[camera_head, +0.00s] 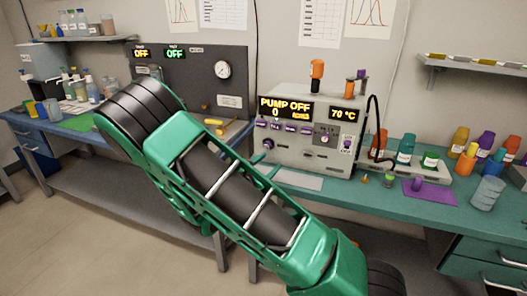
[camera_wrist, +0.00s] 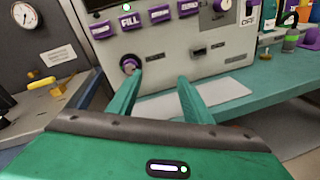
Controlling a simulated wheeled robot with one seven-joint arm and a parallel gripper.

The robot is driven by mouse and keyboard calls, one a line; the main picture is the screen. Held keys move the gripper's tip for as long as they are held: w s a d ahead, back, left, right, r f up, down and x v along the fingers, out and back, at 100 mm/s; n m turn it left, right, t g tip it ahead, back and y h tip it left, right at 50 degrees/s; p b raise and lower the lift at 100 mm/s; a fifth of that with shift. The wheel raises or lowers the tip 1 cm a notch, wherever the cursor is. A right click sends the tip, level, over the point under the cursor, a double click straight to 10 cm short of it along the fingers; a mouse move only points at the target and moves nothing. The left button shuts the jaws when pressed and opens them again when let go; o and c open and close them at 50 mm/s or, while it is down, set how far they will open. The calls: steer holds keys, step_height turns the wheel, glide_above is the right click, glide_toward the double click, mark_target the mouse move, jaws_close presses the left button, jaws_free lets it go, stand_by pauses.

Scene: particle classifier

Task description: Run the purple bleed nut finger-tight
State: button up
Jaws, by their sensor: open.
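The grey pump unit (camera_head: 310,160) stands on the teal bench, its display reading PUMP OFF and 0. A round purple fitting, seemingly the bleed nut (camera_wrist: 128,62), is low on its front panel below the labelled purple buttons. It also shows small in the head view (camera_head: 268,144). My gripper (camera_wrist: 161,77) is open and empty, its two green fingers pointing at the panel. The left fingertip appears just below and right of the purple fitting, and the fitting is not between the fingers. Whether they touch cannot be told. In the head view my arm hides most of the gripper.
A pale flat plate (camera_wrist: 195,97) lies on the bench before the unit. A yellow-handled valve (camera_wrist: 64,84) is at left. Several bottles and a purple mat (camera_head: 428,192) are at right. A dark hose (camera_head: 372,125) loops beside the unit.

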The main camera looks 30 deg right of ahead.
mark_target(265, 148)
steer(key=w+a+n+t, duration=0.3)
steer(key=a+n, duration=0.1)
steer(key=x, duration=1)
steer(key=shift+w+d+f, duration=0.25)
steer(key=c, duration=1.1)
